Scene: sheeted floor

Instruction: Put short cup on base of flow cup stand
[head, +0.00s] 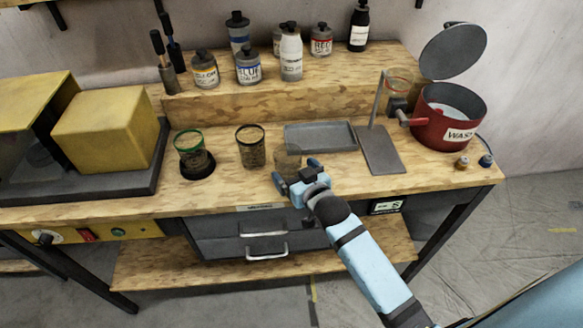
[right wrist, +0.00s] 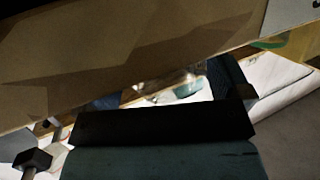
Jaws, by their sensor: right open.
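A short clear cup (head: 287,160) stands on the wooden bench near its front edge. My right gripper (head: 297,173) is open at the cup's near side, with a blue fingertip to either side; I cannot tell whether they touch it. The flow cup stand has a flat grey base (head: 381,152), an upright rod and an amber cup (head: 398,78) held above. The base is bare. In the right wrist view my gripper (right wrist: 170,95) is dark, and a clear shape shows between the fingers, too unclear to name. My left gripper is out of view.
A dark-rimmed cup (head: 251,147) and a green-rimmed cup (head: 190,147) stand to the left. A red waste pot (head: 447,112) is at the right. Bottles line the raised back shelf.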

